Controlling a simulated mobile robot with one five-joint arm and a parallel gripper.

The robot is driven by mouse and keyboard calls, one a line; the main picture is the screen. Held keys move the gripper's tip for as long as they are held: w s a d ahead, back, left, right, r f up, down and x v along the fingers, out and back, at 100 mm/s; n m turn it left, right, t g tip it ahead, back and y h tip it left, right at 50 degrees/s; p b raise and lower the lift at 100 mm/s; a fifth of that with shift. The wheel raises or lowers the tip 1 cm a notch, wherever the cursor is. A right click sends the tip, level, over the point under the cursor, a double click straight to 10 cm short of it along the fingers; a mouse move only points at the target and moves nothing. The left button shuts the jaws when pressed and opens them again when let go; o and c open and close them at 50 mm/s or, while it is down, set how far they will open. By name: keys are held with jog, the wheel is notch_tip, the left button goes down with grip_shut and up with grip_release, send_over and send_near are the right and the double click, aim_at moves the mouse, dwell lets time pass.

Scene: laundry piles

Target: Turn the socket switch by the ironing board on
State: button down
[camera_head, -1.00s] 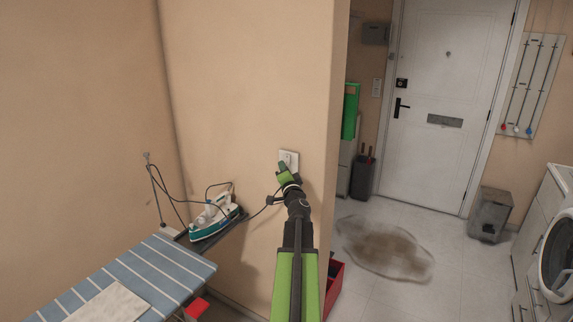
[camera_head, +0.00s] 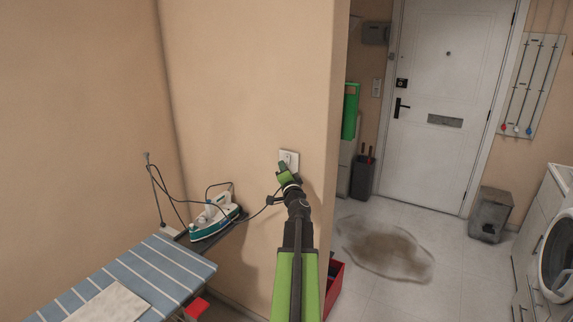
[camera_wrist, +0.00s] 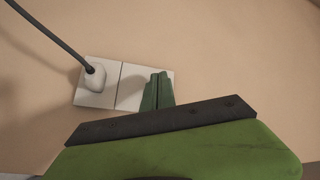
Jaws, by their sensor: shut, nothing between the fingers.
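The white socket plate (camera_head: 290,157) is on the beige wall right of the ironing board (camera_head: 150,275). In the wrist view, the plate has two square parts: a white plug (camera_wrist: 95,77) with a dark cord sits in the left part, and the right part (camera_wrist: 131,84) lies by my fingertips. My gripper (camera_head: 284,169) is shut with nothing between its fingers. It also shows in the wrist view (camera_wrist: 159,82), its tips over the right part of the plate. They partly hide it, so I cannot tell contact or the switch's position.
An iron (camera_head: 214,217) stands at the board's end, with its cord running towards the socket. A red box (camera_head: 334,283) is on the floor right of my arm. A wall edge lies right of the socket. A floor stain (camera_head: 385,248) lies before the door (camera_head: 447,90).

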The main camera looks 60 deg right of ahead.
jog(key=shift+d, duration=0.15)
jog(key=shift+d, duration=0.3)
jog(key=shift+d, duration=0.3)
dwell(0.6)
jog(key=shift+a, duration=0.75)
jog(key=shift+a, duration=0.1)
jog(key=a, duration=0.4)
jog(key=shift+a+r+p, duration=0.3)
jog(key=shift+a+r, duration=0.05)
jog(key=shift+a, duration=0.05)
